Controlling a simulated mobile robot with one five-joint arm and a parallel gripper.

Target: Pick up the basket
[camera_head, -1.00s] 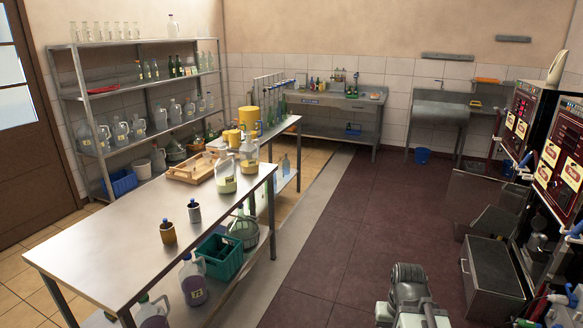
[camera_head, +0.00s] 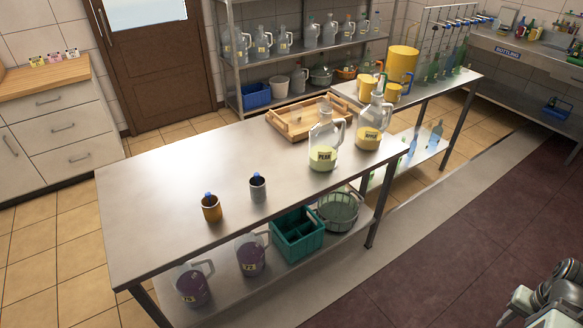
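A round wire basket (camera_head: 338,211) stands on the lower shelf of the steel table, under its right end. It looks dark greenish grey and partly shaded by the tabletop. A teal divided crate (camera_head: 297,236) stands just left of it on the same shelf. A blue basket-like bin (camera_head: 257,95) sits low on the back rack. Part of my arm, grey and white, shows in the bottom right corner, well apart from the table and the wire basket. My gripper's fingers cannot be made out there, so I cannot tell whether they are open or shut.
The steel table (camera_head: 150,215) bears two cups, two labelled jugs and a wooden tray (camera_head: 290,130). Two purple-filled jugs (camera_head: 250,258) stand left of the crate. Dark red floor (camera_head: 430,265) lies clear right of the table.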

